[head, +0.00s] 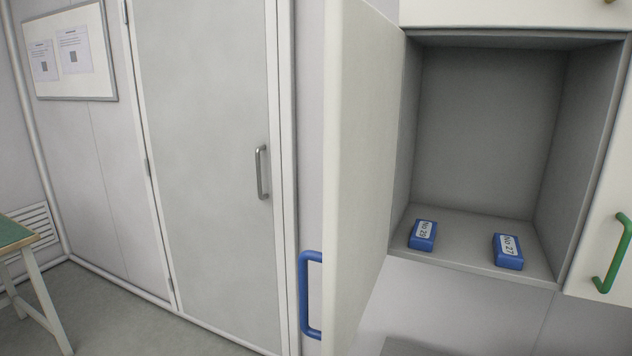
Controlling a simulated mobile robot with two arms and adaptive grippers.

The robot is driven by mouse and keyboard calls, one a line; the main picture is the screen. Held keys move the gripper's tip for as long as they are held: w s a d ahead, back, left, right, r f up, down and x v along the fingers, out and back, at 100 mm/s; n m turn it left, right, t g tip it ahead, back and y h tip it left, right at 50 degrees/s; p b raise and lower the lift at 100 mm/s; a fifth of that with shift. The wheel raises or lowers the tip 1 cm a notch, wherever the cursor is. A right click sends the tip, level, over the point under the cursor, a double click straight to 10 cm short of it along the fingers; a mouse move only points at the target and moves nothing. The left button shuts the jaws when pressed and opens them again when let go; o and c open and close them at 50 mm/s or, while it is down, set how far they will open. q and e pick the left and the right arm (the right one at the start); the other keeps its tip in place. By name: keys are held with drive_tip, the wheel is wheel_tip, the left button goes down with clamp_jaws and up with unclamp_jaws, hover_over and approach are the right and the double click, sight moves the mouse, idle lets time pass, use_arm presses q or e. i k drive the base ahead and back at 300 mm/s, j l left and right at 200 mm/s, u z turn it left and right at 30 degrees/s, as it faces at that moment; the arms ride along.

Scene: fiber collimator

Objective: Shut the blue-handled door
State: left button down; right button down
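The blue-handled door (366,150) is a white cabinet door that stands wide open, swung out to the left of its compartment. Its blue handle (304,294) is on the outer face, on the left side of the door near its bottom. The compartment (485,120) behind it is grey inside and open to view. Two blue boxes sit on its floor: one labelled No 20 (423,236) at the left, one labelled No 27 (508,252) at the right. Neither of my grippers shows in the head view.
A white cabinet door with a green handle (612,254) is at the right edge. A tall grey room door (205,150) with a metal handle stands on the left. A green-topped table (14,233) is at the left edge. The floor (120,310) between is clear.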

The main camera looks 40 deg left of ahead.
sight(363, 61)
drive_tip(key=i+j, duration=0.1)
drive_tip(key=j, duration=0.25)
drive_tip(key=i+j, duration=0.1)
drive_tip(key=j, duration=0.3)
drive_tip(key=i+j, duration=0.1)
drive_tip(key=j, duration=0.25)
drive_tip(key=i+j, duration=0.1)
drive_tip(key=j, duration=0.3)
